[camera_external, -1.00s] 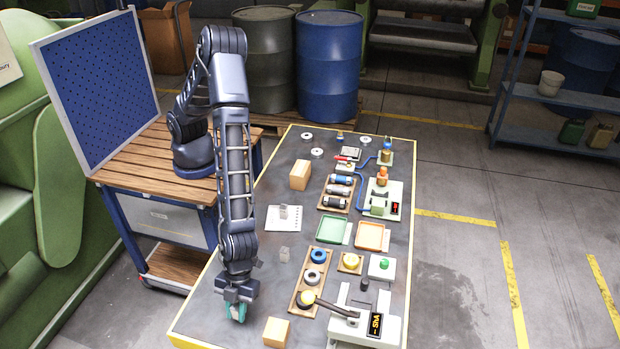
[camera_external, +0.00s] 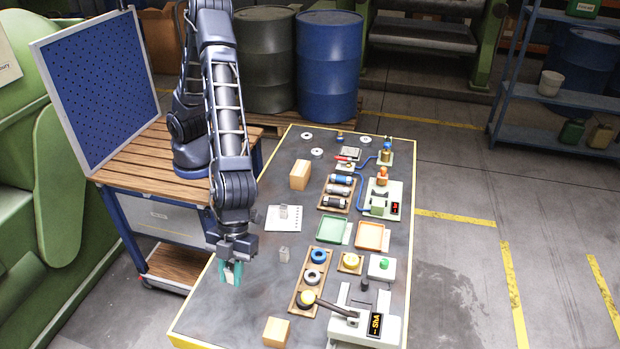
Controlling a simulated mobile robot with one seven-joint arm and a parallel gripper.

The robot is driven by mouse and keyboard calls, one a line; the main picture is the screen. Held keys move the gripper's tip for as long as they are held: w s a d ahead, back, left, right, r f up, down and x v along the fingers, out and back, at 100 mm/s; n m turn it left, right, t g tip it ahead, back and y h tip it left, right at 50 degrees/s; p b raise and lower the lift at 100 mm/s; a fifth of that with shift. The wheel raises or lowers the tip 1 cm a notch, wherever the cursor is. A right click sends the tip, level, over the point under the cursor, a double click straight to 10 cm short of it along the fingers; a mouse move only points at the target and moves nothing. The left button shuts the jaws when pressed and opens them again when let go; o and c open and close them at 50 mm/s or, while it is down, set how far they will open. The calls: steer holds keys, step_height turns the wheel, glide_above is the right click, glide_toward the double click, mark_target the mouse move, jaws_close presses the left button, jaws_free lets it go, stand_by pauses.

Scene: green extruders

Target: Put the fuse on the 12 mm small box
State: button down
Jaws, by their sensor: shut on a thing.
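My gripper (camera_external: 232,272) points down over the left side of the grey table, with its teal fingers closed around a small pale thing, mostly hidden, that may be the fuse. Which thing is the 12 mm small box is not readable. A small grey box-like piece (camera_external: 284,253) stands just right of my gripper. A similar clear piece (camera_external: 283,211) stands on a white marked sheet (camera_external: 273,224) farther back. Two plain wooden blocks stand on the table, one at the back (camera_external: 300,175) and one at the front (camera_external: 276,331).
A wooden rack (camera_external: 298,298) with rings and a long-handled machine (camera_external: 370,328) stand at the front right. A green tray (camera_external: 331,230), an orange tray (camera_external: 371,237) and a rack of cylinders (camera_external: 337,193) lie behind. The table's left front is clear.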

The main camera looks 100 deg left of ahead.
step_height(320, 180, up, 4)
glide_above(274, 335)
steer(key=a, duration=0.2)
steer(key=shift+n, duration=0.3)
steer(key=f, duration=1.9)
steer(key=shift+d+f, duration=0.25)
steer(key=shift+f, duration=0.05)
steer(key=shift+f, duration=0.2)
steer(key=c, duration=1.2)
jaws_free()
steer(key=shift+r, duration=0.1)
